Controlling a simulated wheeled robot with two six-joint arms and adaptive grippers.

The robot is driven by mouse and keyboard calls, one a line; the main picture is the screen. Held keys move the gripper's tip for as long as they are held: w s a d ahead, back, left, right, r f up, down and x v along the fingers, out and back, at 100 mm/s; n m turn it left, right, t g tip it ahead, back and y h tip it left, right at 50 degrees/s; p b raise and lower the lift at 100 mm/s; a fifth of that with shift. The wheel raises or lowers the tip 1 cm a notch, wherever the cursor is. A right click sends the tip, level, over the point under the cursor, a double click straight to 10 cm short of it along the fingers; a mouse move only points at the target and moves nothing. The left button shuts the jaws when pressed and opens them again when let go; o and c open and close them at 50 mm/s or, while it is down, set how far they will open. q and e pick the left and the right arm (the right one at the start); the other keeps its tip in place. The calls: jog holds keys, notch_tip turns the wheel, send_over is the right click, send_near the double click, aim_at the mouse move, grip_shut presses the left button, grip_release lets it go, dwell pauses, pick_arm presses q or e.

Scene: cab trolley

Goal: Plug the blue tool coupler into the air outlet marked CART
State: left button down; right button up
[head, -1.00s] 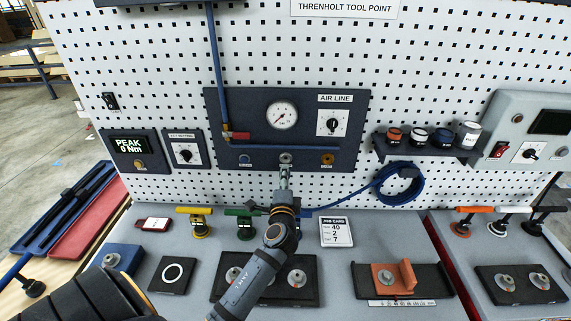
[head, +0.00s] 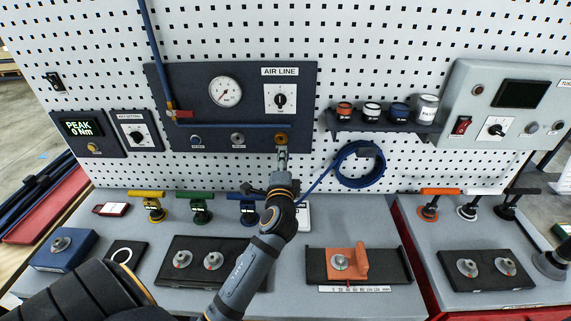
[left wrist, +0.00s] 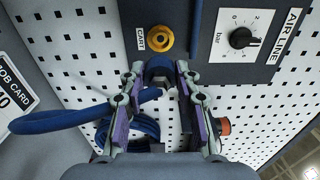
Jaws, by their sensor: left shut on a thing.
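The CART outlet (head: 281,138) is the orange-brass ring at the right end of the row on the dark air panel. It shows whole in the left wrist view (left wrist: 160,39), with its CART label to the left. My left gripper (head: 282,158) is just below and in front of it. In the left wrist view my left gripper (left wrist: 160,72) is shut on the blue coupler (left wrist: 158,68), whose nose points towards the panel. The coupler appears apart from the outlet; the exact gap is unclear. Its blue hose (left wrist: 50,118) trails left. My right gripper is not in view.
Two other outlets, blue (head: 195,139) and grey (head: 237,138), lie left of CART. A coiled blue hose (head: 360,164) hangs to the right. T-handled tools (head: 201,208) stand on the bench below.

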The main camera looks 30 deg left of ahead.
pick_arm(q)
jog(key=shift+w+a+r, duration=0.1)
jog(key=shift+w+a, duration=0.4)
jog(key=shift+a, duration=0.05)
jog(key=x, duration=0.2)
jog(key=shift+w+a, duration=0.15)
jog(key=shift+a, duration=0.3)
jog(key=shift+x, duration=0.8)
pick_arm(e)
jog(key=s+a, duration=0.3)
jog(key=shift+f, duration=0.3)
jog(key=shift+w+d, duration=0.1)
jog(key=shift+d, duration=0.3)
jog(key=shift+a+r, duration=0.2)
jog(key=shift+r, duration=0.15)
